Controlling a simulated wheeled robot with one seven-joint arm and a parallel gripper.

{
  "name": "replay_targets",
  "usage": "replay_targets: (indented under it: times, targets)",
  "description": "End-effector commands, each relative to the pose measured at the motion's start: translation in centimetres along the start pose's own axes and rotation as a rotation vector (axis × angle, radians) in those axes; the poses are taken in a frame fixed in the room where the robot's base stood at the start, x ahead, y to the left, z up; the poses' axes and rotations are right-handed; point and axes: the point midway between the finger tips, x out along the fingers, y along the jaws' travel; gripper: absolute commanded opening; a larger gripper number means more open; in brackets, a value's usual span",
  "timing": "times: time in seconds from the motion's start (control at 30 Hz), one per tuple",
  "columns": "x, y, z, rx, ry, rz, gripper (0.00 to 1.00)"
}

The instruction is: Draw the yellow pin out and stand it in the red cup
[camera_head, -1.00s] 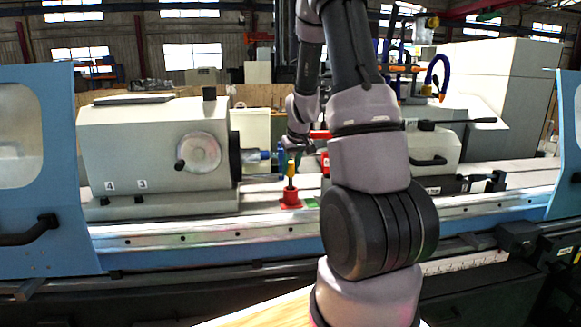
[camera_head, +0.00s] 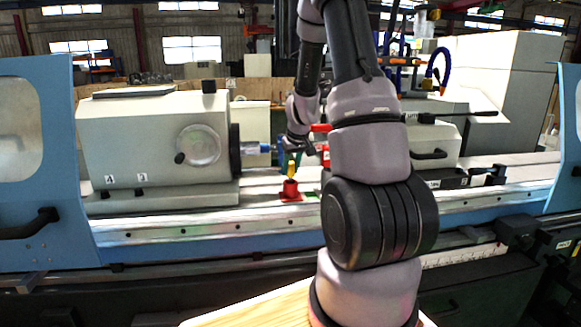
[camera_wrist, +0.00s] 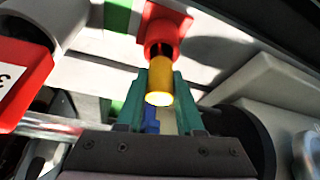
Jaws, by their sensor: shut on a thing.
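The yellow pin (camera_wrist: 159,82) is upright between the green fingers of my gripper (camera_wrist: 160,92) in the wrist view, with its bright end toward the camera. The red cup (camera_wrist: 165,27) is directly beyond it. A short dark part shows between the yellow and the cup's mouth; the pin's lower end is hidden. In the head view the yellow pin (camera_head: 291,172) stands directly over the red cup (camera_head: 290,189), in line with it, with hardly any gap showing. My gripper (camera_head: 291,154) is shut on the pin's upper part, small in this view.
The cup stands on the machine's pale bed (camera_head: 255,200). The grey headstock (camera_head: 150,140) with its chuck is left of the cup. A red block (camera_head: 324,157) is close on the right, partly behind my arm. A green patch (camera_wrist: 117,15) lies beside the cup.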

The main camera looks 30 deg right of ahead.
Motion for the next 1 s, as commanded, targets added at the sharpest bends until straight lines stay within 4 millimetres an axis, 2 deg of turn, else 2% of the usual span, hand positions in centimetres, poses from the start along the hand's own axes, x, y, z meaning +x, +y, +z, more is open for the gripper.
replay_targets:
  times: [0.83, 0.87, 0.9, 0.93, 1.0]
  targets:
    - [2.0, 0.0, 0.8, 0.001, -0.001, 0.000, 0.00]
    - [1.9, 0.0, 0.8, 0.000, 0.000, 0.000, 0.47]
    - [1.9, 0.0, 0.8, 0.000, 0.000, 0.000, 0.63]
    - [1.9, 0.0, 0.8, 0.000, 0.000, 0.000, 0.71]
    - [1.9, 0.0, 0.8, 0.000, 0.000, 0.000, 0.71]
